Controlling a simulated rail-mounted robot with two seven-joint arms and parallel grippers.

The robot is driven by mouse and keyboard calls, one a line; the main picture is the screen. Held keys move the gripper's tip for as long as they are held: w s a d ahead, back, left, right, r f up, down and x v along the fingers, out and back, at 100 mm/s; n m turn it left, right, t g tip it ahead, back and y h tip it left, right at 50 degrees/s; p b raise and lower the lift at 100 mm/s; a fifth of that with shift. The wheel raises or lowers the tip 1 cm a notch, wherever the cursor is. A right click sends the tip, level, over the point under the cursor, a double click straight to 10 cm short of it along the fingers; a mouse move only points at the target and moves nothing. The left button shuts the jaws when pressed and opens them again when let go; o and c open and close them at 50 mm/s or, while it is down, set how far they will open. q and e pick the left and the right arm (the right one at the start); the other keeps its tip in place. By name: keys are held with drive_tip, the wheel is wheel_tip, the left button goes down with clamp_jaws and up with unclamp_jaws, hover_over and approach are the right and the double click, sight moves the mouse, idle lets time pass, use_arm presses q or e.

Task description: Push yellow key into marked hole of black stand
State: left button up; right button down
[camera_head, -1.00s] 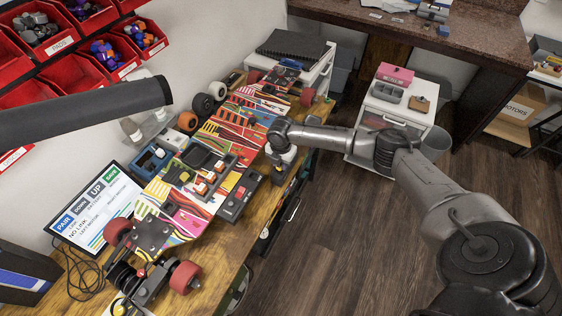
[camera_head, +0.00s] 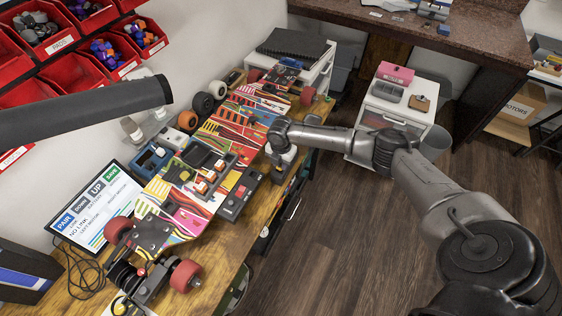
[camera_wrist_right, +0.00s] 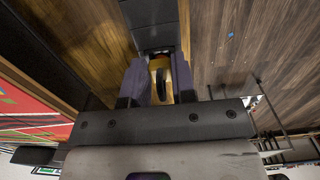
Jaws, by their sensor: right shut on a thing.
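In the right wrist view, my right gripper (camera_wrist_right: 160,84) is shut on a yellow piece (camera_wrist_right: 180,68), which I take for the yellow key. A dark oval shows on or in front of it. A black block (camera_wrist_right: 152,22), likely the black stand, lies just beyond the fingertips; I cannot tell whether the key touches it. No marked hole can be made out. In the head view, my right gripper (camera_head: 281,162) points down at the bench's right edge, and its fingertips and the key are hidden. My left gripper is out of view; only a dark left arm link shows.
A colourful skateboard deck (camera_head: 222,132) with red wheels lies along the wooden bench (camera_head: 208,262). A black box with a red button (camera_head: 238,195) sits near the right gripper. A screen (camera_head: 92,212) reads "NO LINK". Open floor (camera_head: 335,240) lies to the right.

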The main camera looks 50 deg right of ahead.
drive_tip(key=shift+f, duration=0.25)
idle(0.4)
drive_tip(key=c, duration=0.9)
unclamp_jaws()
drive_tip(key=o, duration=0.3)
drive_tip(key=shift+r, duration=0.3)
drive_tip(key=shift+r+p, duration=0.95)
drive_tip(key=shift+p, duration=0.4)
drive_tip(key=shift+r, duration=0.2)
drive_tip(key=shift+r+p, duration=0.15)
drive_tip(key=shift+p, duration=0.2)
